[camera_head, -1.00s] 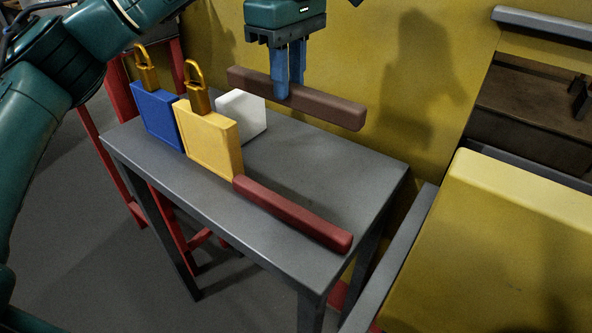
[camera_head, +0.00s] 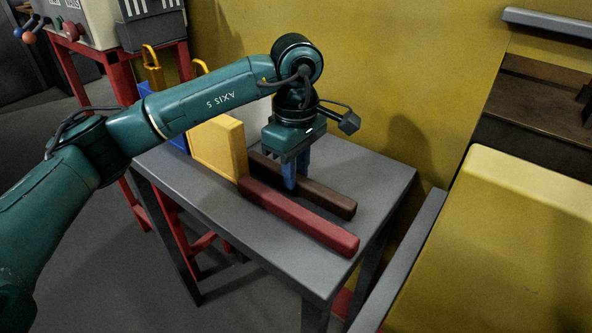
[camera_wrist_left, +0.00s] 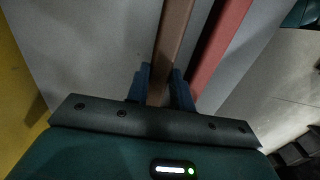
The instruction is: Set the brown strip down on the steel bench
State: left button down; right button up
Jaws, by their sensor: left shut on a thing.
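The brown strip (camera_head: 328,197) is low over the grey steel bench (camera_head: 379,180), behind and roughly parallel to the red strip. I cannot tell whether its underside touches the bench top. My left gripper (camera_head: 295,180) points down and is shut on the brown strip near its middle. In the left wrist view the brown strip (camera_wrist_left: 171,50) runs between the blue fingers of my left gripper (camera_wrist_left: 160,88). The bench top (camera_wrist_left: 95,45) shows beside it. My right gripper is in neither view.
The red strip (camera_head: 297,215) lies along the bench's front and also shows in the left wrist view (camera_wrist_left: 219,45). A yellow block (camera_head: 219,146) and a blue block (camera_head: 178,140) with gold padlock shapes stand left. A yellow wall rises behind; free bench top lies at right.

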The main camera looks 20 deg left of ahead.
pick_arm(q)
jog(key=shift+f, duration=0.3)
jog(key=shift+f, duration=0.1)
jog(key=c, duration=1.2)
grip_release()
notch_tip(320, 180, up, 12)
